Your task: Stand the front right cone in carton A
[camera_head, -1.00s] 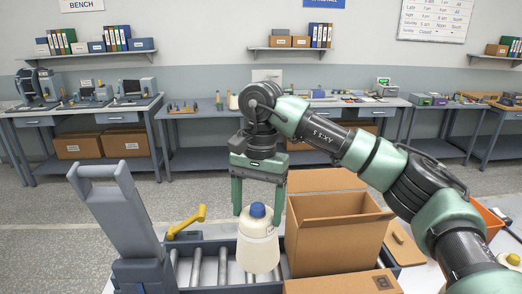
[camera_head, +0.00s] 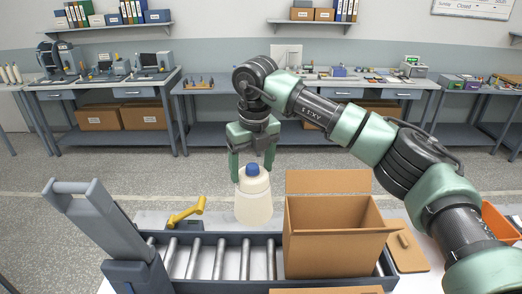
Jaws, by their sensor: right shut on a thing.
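My right gripper (camera_head: 254,170) is shut on a cream cone (camera_head: 254,205) with a blue top. The cone hangs upright, left of an open brown carton (camera_head: 335,238). In the picture its base shows just above the far rail of the roller conveyor. The carton stands on the conveyor's right part with its back flap up. I see no letter on it, so I cannot tell whether it is carton A. Its floor is hidden by its front wall. My left gripper is out of view.
The roller conveyor (camera_head: 218,240) has bare rollers left of the carton. A grey upright frame (camera_head: 85,215) and a yellow handle (camera_head: 187,211) stand at the left. Another brown carton edge (camera_head: 325,291) shows at the bottom. An orange bin (camera_head: 497,222) is at the right.

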